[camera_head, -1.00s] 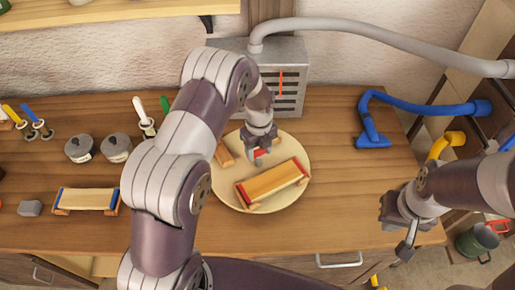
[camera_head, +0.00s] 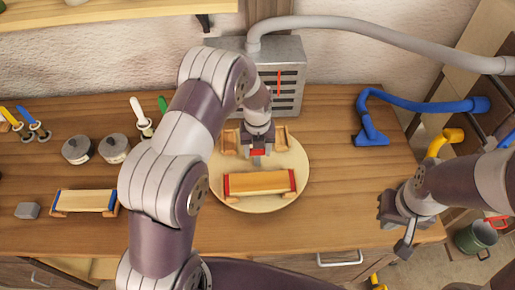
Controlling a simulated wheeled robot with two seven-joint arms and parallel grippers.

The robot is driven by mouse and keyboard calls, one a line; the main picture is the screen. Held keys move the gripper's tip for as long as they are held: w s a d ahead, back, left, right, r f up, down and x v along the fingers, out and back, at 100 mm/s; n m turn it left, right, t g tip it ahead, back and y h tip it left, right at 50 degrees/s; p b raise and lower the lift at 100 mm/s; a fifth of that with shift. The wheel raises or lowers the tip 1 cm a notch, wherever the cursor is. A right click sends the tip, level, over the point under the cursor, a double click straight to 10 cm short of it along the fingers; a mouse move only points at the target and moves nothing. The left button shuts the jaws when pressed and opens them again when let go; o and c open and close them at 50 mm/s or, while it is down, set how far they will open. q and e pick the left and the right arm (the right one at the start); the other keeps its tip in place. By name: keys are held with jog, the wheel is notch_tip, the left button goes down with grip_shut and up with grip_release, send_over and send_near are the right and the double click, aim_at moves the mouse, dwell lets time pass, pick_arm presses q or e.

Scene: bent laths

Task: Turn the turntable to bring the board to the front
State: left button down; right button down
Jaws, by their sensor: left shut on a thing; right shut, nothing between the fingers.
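The round pale turntable (camera_head: 268,205) sits on the bench. On its front part the wooden board (camera_head: 259,182) rests across supports with red ends and lies nearly level across the picture. My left gripper (camera_head: 258,156) is over the turntable, behind the board, shut on a small red piece (camera_head: 257,152). The fingers hide most of that piece, so I cannot tell its full shape. Smaller wooden blocks (camera_head: 282,137) stand at the back of the turntable, on either side of the gripper. My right gripper (camera_head: 402,240) is shut and empty near the bench's front right edge.
Another board on blue-ended supports (camera_head: 85,200) and a grey block (camera_head: 27,210) are at the left. Two lidded pots (camera_head: 114,148) stand behind them. A grey vented box (camera_head: 285,78) is behind the turntable. A blue hose nozzle (camera_head: 370,137) lies right; bench between is clear.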

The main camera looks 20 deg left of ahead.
pick_arm(q)
jog(key=shift+w+r+m, duration=0.3)
jog(key=shift+w+r, duration=0.1)
dwell(0.3)
jog(key=c, duration=0.6)
grip_release()
jog(key=shift+o, duration=1)
jog(key=shift+s+a+f, duration=0.1)
jog(key=shift+s+f, duration=0.1)
jog(key=shift+r, duration=0.4)
notch_tip(320, 180, up, 12)
jog(key=b, duration=0.2)
